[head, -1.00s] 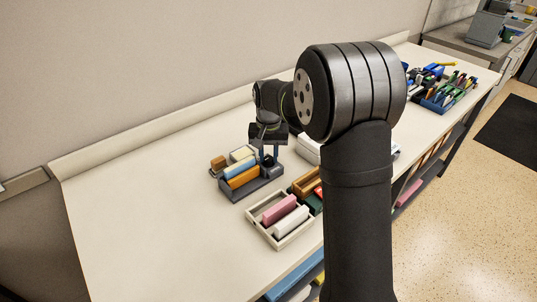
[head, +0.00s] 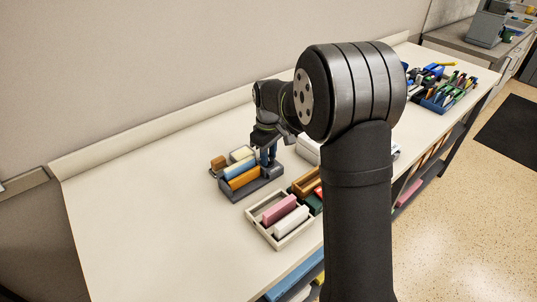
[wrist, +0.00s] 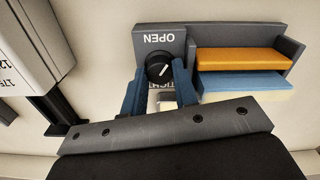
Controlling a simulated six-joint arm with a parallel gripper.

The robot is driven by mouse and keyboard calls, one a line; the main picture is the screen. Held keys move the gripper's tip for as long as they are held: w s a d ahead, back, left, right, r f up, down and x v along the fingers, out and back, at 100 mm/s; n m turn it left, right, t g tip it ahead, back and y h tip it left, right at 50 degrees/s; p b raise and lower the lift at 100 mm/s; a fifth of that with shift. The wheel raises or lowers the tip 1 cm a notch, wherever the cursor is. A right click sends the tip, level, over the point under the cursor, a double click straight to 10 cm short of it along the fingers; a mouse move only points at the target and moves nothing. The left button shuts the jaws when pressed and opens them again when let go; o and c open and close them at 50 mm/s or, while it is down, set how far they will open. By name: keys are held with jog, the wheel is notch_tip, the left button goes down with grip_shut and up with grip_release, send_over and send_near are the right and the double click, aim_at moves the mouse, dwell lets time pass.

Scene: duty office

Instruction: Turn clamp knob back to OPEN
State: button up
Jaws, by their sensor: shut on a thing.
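The black clamp knob (wrist: 160,68) sits on a dark grey holder (wrist: 238,33) and has a white pointer line that lies slantwise, from lower left to upper right in the wrist view. The word OPEN (wrist: 160,38) is printed upside down beyond the knob. A partly hidden TIGHT label (wrist: 162,86) shows on the near side, between the fingers. My gripper (wrist: 158,78) has its blue fingers on either side of the knob and is shut on it. In the head view, my gripper (head: 268,157) is at the holder's back right end and hides the knob.
The holder carries orange (wrist: 238,59), blue (wrist: 238,81) and cream blocks. A cream tray (head: 293,238) with pink and white blocks stands close in front. A white box with dark legs (wrist: 35,50) is at the wrist view's left. The bench's left part is clear.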

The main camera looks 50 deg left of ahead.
jog(key=n, duration=0.6)
jog(key=shift+n, duration=0.3)
dwell(0.4)
jog(key=o, duration=1)
notch_tip(320, 180, up, 8)
jog(key=shift+r, duration=0.1)
